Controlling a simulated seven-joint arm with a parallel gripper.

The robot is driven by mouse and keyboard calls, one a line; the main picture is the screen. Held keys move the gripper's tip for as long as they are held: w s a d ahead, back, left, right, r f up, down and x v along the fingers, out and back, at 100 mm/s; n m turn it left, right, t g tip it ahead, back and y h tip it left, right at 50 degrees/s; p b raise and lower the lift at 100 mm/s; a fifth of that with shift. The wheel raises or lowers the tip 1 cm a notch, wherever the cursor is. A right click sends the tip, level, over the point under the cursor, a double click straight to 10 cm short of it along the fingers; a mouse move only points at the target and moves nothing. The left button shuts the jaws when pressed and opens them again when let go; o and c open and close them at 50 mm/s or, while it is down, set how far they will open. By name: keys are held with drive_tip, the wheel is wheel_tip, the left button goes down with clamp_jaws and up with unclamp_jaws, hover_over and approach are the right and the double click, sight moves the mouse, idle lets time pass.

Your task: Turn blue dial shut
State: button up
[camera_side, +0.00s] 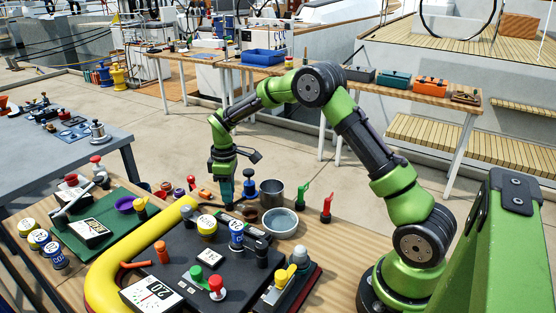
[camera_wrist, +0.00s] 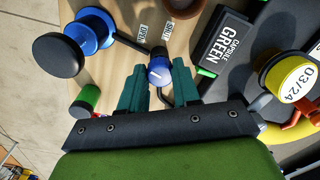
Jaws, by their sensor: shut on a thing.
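The blue dial (camera_wrist: 160,71) is a small round knob with a pale mark on its top. In the wrist view it sits between the two teal fingers of my gripper (camera_wrist: 160,82), which is shut on it. Two small white labels stand just beyond it, one reading OPEN (camera_wrist: 144,33) and one that appears to read SHUT (camera_wrist: 168,28). In the side view my gripper (camera_side: 225,195) points down at the back of the wooden bench, and the dial is hidden there. I cannot tell the dial's exact angle.
A blue spool with a black knob (camera_wrist: 92,32) stands close by at upper left. A green cylinder (camera_wrist: 87,97) is left of the fingers. A metal cup (camera_side: 271,193) and bowl (camera_side: 280,223) stand near my gripper.

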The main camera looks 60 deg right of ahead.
drive_tip(key=shift+m, duration=0.3)
drive_tip(key=m, duration=0.6)
drive_tip(key=shift+m, duration=0.3)
drive_tip(key=m, duration=0.3)
drive_tip(key=shift+m, duration=2.2)
drive_tip(key=o, duration=1.1)
drive_tip(key=shift+c, duration=0.2)
drive_tip(key=shift+r, duration=0.1)
wheel_tip(320, 180, up, 17)
drive_tip(key=shift+s+d+t, duration=0.15)
drive_tip(key=shift+s+t, duration=0.05)
drive_tip(key=shift+t, duration=0.1)
